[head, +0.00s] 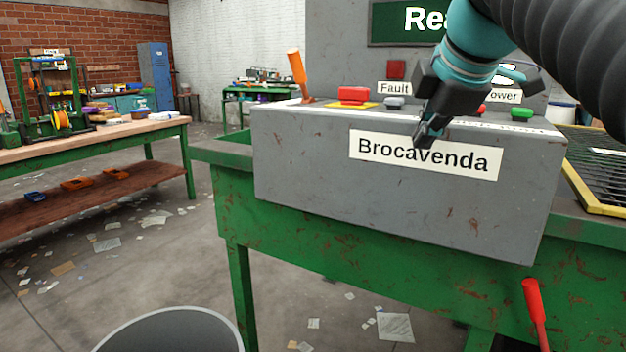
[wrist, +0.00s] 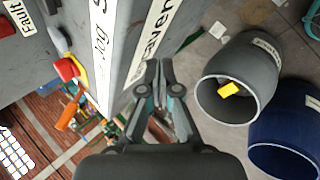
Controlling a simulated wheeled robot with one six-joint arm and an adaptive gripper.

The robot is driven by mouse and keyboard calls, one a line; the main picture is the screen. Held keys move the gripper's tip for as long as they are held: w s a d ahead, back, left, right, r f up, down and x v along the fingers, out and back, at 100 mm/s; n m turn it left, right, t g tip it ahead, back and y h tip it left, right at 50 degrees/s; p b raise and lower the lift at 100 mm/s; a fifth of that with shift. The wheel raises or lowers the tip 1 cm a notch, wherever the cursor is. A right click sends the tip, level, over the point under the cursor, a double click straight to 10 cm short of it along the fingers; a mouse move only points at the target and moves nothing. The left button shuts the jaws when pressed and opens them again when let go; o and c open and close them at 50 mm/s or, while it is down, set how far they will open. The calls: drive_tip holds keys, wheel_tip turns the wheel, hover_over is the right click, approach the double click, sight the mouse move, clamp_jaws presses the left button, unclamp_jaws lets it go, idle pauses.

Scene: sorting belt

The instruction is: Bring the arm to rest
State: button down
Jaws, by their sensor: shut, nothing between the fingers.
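My gripper (head: 426,138) hangs in front of the grey control box (head: 300,180), its fingertips over the top edge of the "Brocavenda" label (head: 380,150) in the head view. I cannot tell whether it touches the box. In the wrist view my gripper (wrist: 160,80) is shut with its fingertips together and nothing between them. My arm comes in from the upper right of the head view, bent and raised above the box.
The box carries a red button (head: 353,94), a green button (head: 521,114) and an orange lever (head: 297,68). A red handle (head: 534,305) sticks out below right. In the wrist view, a grey bin (wrist: 213,108) holding a yellow piece (wrist: 229,89) stands beside a blue bin (wrist: 285,135).

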drive_tip(key=s+f+m, duration=0.5)
drive_tip(key=f+m, duration=0.1)
drive_tip(key=f, duration=0.5)
drive_tip(key=s+f+m+g, duration=0.1)
drive_tip(key=s+f+m, duration=0.4)
drive_tip(key=f, duration=0.6)
drive_tip(key=s+f+m+g, duration=0.1)
drive_tip(key=s+f+m, duration=0.5)
drive_tip(key=f, duration=0.5)
drive_tip(key=shift+m+h, duration=0.3)
drive_tip(key=shift+m, duration=0.3)
